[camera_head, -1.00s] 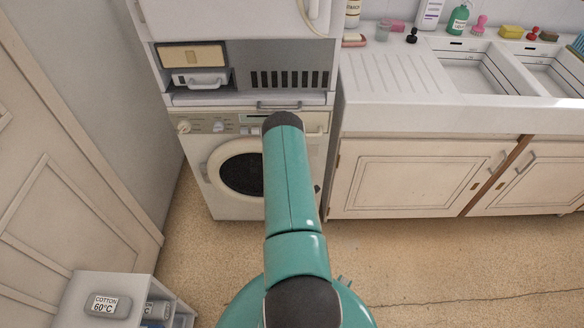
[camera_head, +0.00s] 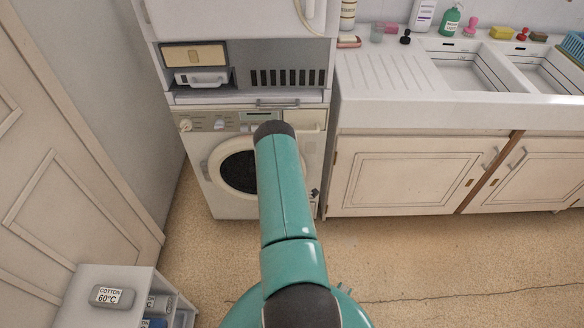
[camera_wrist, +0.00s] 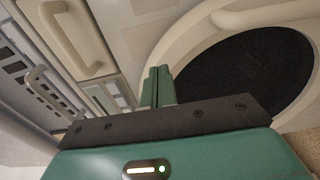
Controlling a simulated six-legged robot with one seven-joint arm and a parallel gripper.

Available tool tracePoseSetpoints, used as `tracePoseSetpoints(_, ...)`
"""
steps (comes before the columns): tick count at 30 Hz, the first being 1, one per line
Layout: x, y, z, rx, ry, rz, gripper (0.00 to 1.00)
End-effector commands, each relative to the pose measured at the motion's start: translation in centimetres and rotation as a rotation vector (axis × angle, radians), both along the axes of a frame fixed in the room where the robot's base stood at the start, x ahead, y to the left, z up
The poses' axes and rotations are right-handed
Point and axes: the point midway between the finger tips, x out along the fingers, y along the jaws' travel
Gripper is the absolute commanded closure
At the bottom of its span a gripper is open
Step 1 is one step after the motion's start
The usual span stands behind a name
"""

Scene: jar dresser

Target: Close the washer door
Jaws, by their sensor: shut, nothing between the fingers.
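The washer (camera_head: 225,200) is a white front loader under a stacked unit. Its round door (camera_head: 212,168) has a pale ring and dark glass, and its right part is hidden behind my teal arm in the head view. The door ring (camera_wrist: 178,62) and dark glass fill the right of the wrist view. I cannot tell whether the door is flush or slightly ajar. My gripper (camera_wrist: 158,72) is shut and empty, its fingers together beside the left edge of the ring. I cannot tell whether they touch it. The head view does not show the fingers clearly.
A white sink counter (camera_head: 400,115) with cabinets (camera_head: 405,175) stands to the right of the washer. A grey-white box with labelled bottles (camera_head: 100,300) stands at the lower left, near a panelled door (camera_head: 70,180). Tan floor (camera_head: 420,255) is open in front.

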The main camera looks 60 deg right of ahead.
Motion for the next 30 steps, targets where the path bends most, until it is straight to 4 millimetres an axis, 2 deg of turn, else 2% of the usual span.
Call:
tracePoseSetpoints(15, -4.6, 7.3, -0.1, 0.001, 0.003, 0.001, 1.0)
tracePoseSetpoints(21, -5.3, 8.3, -0.1, 0.0, 0.001, -0.001, 1.0)
tracePoseSetpoints(30, -4.9, 8.3, 0.3, 0.008, -0.004, 0.001, 1.0)
